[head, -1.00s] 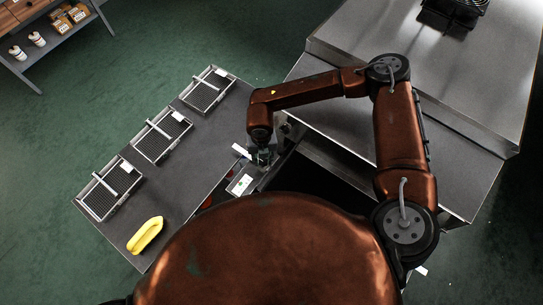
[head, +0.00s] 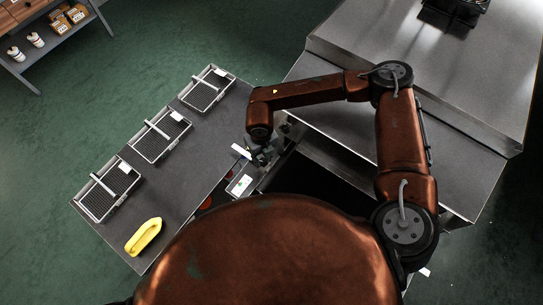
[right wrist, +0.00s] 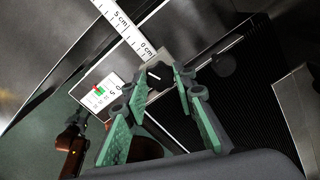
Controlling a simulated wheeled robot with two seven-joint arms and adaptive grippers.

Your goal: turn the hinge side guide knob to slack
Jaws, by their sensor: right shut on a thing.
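The hinge side guide knob (right wrist: 156,74) is a small dark knob with a white line on its top, seen in the right wrist view. It sits on a light metal block at the 0 cm end of a white scale (right wrist: 122,28). My right gripper (right wrist: 161,84) has green fingers on either side of the knob and is shut on it. In the head view the right gripper (head: 262,157) is at the dryer's infeed corner, and the knob is hidden there. My left gripper is not in view.
A white card with red and green marks (right wrist: 99,94) lies beside the knob. A grey table (head: 190,180) holds several mesh trays (head: 109,188) and a yellow object (head: 145,236). The metal dryer housing (head: 440,75) stands at right.

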